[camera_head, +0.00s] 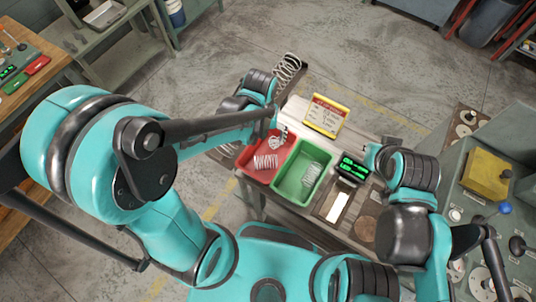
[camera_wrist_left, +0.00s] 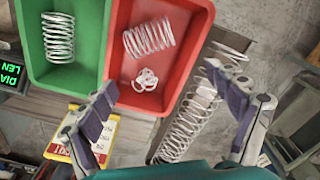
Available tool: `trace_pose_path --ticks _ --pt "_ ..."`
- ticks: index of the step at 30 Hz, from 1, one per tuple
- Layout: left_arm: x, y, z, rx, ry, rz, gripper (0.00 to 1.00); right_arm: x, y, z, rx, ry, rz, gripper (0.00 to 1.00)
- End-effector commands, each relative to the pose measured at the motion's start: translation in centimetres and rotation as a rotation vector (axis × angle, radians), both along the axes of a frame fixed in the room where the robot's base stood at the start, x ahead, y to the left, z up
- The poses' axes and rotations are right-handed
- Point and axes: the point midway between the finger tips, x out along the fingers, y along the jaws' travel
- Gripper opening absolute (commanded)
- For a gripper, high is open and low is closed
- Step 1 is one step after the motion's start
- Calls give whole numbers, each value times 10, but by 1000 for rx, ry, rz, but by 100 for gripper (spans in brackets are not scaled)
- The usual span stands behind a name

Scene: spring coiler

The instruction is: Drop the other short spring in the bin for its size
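The red bin (camera_head: 245,167) and the green bin (camera_head: 295,195) stand side by side on the bench. A short silver spring (camera_wrist_left: 148,38) lies in the red bin. A second silver coil (camera_wrist_left: 145,80) is seen end-on over the red bin's floor near its wall; whether it touches the floor is unclear. Another spring (camera_head: 312,175) lies in the green bin. My left gripper (camera_wrist_left: 160,80) is open, its two fingers wide apart, with nothing clasped between them, above the red bin's edge. My right gripper (camera_head: 372,156) is by the digital display; its fingers are not clear.
A yellow-framed card (camera_head: 326,116) stands behind the bins. The display (camera_head: 352,169) and a tray with a white plate (camera_head: 337,207) are right of the green bin. Larger springs (camera_head: 288,70) are beyond the bench's left end. A grey machine stands at the right.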

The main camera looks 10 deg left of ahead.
Motion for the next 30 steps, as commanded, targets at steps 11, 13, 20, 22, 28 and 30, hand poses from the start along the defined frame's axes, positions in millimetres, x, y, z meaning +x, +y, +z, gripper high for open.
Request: trace_pose_path --ticks 11,13,20,22,28,30 --pt "0 0 21 0 0 0 90 0 0 0 0 0 0 0" --pt "-1 0 34 0 0 0 90 0 0 0 0 0 0 0" --pt "0 0 81 0 0 0 90 0 0 0 0 0 0 0" --pt "-1 0 93 0 0 0 90 0 0 0 0 0 0 0" --pt "0 0 115 0 0 0 90 0 0 0 0 0 0 0" --pt "0 0 118 0 0 0 90 0 0 0 0 0 0 0"
